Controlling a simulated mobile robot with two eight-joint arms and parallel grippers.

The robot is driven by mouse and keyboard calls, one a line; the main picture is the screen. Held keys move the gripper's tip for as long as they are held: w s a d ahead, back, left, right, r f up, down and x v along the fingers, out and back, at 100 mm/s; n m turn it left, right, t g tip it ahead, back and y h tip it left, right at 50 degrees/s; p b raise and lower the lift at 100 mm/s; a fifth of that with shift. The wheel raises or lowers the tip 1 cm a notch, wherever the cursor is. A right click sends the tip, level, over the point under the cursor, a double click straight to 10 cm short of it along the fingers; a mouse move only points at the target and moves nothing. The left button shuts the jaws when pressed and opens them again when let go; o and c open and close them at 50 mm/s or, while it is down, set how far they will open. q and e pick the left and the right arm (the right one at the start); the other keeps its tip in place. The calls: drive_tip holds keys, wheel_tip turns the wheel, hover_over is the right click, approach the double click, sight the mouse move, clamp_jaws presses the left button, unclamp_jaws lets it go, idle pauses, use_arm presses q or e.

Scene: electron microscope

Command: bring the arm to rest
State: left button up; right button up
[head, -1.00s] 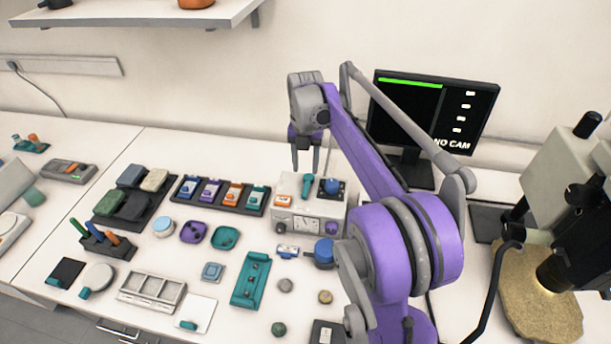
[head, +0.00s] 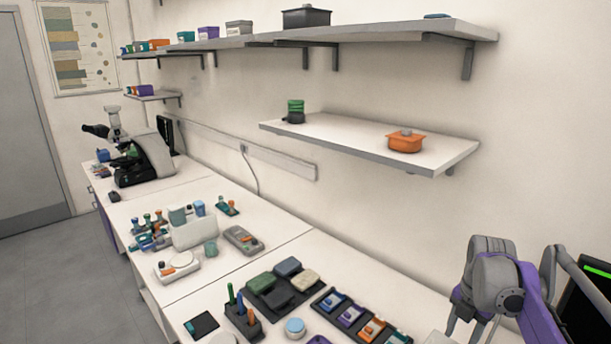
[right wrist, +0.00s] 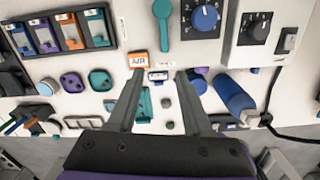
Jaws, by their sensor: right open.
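My right arm, purple and grey, shows at the lower right corner of the head view. Its gripper (head: 464,330) points down there, partly cut off by the bottom edge. In the right wrist view my right gripper (right wrist: 160,74) has two dark fingers spread apart with nothing held between them. My left gripper is in neither current view.
A rack of coloured holders (head: 330,301) and a tray of dark and pale blocks (head: 263,302) sit on the bench left of my arm. A low shelf (head: 360,144) juts from the wall. A microscope (head: 145,155) stands at the far left. A blue cylinder (right wrist: 234,95) lies beside the box.

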drive_tip(key=s+a+f+m+t+p, duration=0.1)
drive_tip(key=s+a+f+m, duration=0.3)
drive_tip(key=s+a+m, duration=0.5)
drive_tip(key=s+a+f+m+t, duration=0.4)
drive_tip(key=s+a+m, duration=0.6)
drive_tip(key=m, duration=0.5)
drive_tip(key=shift+s+a+f+p, duration=0.3)
drive_tip(key=shift+a+f+p, duration=0.15)
drive_tip(key=shift+a, duration=0.2)
